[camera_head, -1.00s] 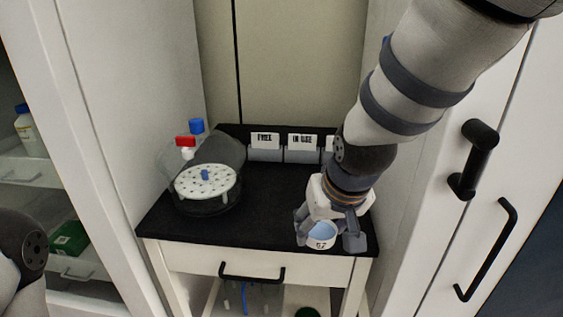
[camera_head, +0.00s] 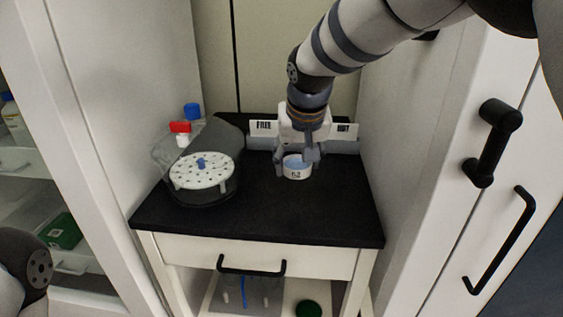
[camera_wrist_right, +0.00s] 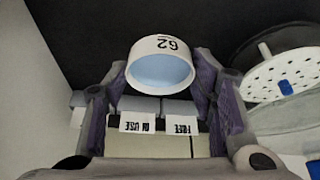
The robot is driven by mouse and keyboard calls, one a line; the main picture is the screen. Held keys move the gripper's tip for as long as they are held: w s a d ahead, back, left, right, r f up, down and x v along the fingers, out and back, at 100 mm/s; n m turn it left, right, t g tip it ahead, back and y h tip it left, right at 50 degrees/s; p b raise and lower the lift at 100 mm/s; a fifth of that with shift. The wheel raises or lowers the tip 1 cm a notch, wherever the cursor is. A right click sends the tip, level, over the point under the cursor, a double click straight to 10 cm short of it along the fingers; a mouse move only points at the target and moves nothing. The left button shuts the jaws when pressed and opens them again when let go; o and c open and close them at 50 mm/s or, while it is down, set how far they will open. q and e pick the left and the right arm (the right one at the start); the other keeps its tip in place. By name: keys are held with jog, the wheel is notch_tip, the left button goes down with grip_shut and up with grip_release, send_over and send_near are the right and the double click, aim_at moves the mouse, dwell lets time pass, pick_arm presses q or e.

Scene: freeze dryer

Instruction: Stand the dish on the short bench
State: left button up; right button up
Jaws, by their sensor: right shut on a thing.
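The dish (camera_head: 297,172) is a small white round cup with a light blue inside and a dark number on its side. My right gripper (camera_head: 297,160) is shut on it, over the rear middle of the black-topped short bench (camera_head: 290,215). In the right wrist view the dish (camera_wrist_right: 160,68) sits between the two fingers (camera_wrist_right: 160,85). I cannot tell whether its base touches the bench top. My left gripper is not in view; only part of my left arm shows at the left edge.
A clear desiccator with a white perforated plate (camera_head: 203,172) stands at the bench's left. Labelled bins, one reading FREE (camera_head: 264,126), line the back. Tall cabinet doors with black handles (camera_head: 495,140) flank the right. The bench's front right is bare.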

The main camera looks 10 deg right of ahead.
send_over(309, 196)
jog(key=s, duration=0.2)
jog(key=f, duration=0.5)
jog(key=shift+w, duration=0.25)
jog(key=shift+f, duration=1.6)
jog(key=shift+f, duration=0.15)
jog(key=o, duration=1.1)
